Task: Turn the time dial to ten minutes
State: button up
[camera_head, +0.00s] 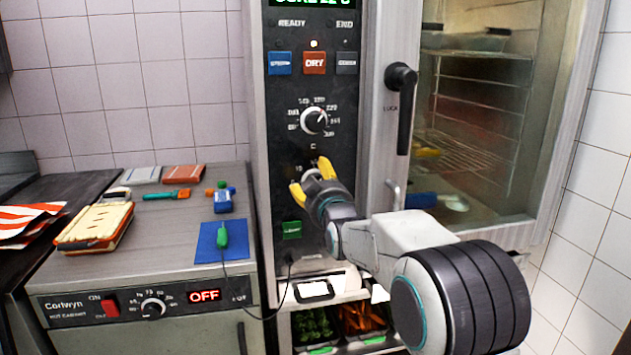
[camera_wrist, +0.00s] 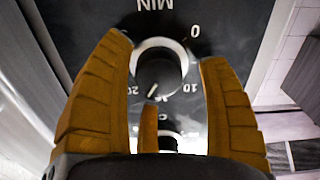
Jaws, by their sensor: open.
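The time dial (camera_wrist: 158,72) is a dark knob with a pale ring on the oven's black panel. In the wrist view it appears upside down, with MIN, 0, 10 and 20 printed around it. A small white mark on the knob points down toward the numbers, seemingly between 10 and 20, nearer 20. My gripper (camera_wrist: 165,55) is open, with yellow fingers on either side of the dial; I cannot tell whether they touch it. In the head view my gripper (camera_head: 311,179) is at the panel and partly hides the dial.
The temperature dial (camera_head: 314,121) sits above, below the coloured buttons (camera_head: 314,63). A green button (camera_head: 292,230) is below. The door handle (camera_head: 400,105) stands out at right.

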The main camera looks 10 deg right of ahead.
jog(key=shift+w, duration=0.25)
jog(key=shift+c, duration=0.5)
jog(key=c, duration=0.6)
jog(key=shift+r, duration=0.15)
jog(key=c, duration=0.5)
